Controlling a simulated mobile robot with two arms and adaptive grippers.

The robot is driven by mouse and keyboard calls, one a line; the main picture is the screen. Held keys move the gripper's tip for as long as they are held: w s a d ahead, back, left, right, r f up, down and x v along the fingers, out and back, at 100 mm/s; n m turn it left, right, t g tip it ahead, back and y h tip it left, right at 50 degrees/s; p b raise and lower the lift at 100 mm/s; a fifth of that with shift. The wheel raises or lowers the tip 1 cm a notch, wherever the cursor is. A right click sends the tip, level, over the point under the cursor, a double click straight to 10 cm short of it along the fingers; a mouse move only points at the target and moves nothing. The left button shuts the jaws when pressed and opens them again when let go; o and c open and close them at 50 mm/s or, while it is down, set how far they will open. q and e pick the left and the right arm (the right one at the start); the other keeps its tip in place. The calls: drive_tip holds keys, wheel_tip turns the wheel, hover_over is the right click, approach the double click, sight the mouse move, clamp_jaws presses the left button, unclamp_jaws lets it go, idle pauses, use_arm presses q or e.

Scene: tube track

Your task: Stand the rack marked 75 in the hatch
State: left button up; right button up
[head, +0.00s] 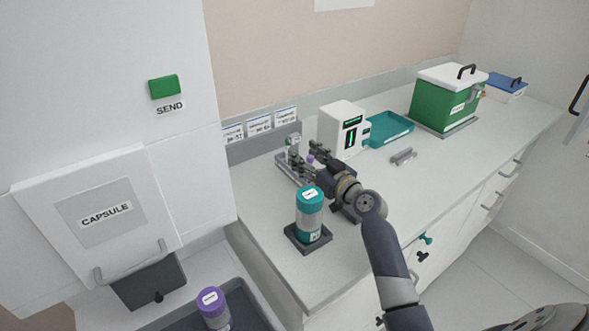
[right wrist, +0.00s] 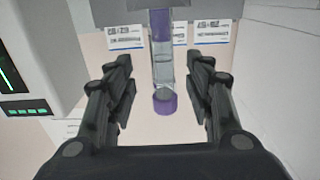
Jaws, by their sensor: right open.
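My right gripper (head: 305,154) is open at the back left of the counter, beside a small rack (head: 283,166) that it partly hides. I cannot read a number on the rack. In the right wrist view a clear tube (right wrist: 163,72) with a purple cap (right wrist: 165,103) lies between my open fingers (right wrist: 162,88), with a gap on both sides. My left gripper is not in view.
A teal-capped canister (head: 310,216) stands on a dark base near the counter's front left. A purple-capped canister (head: 213,307) stands in a grey tray below. A white device (head: 340,127), teal tray (head: 390,130) and green box (head: 445,100) stand further right. The counter's right front is clear.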

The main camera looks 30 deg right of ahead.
sight(296, 147)
drive_tip(key=w, duration=0.1)
drive_tip(key=w+p, duration=0.1)
drive_tip(key=w+a, duration=0.1)
drive_tip(key=w, duration=0.1)
drive_tip(key=shift+r+p, duration=0.3)
drive_tip(key=shift+r, duration=0.05)
drive_tip(key=shift+w+f, duration=0.1)
drive_tip(key=shift+w, duration=0.4)
clamp_jaws()
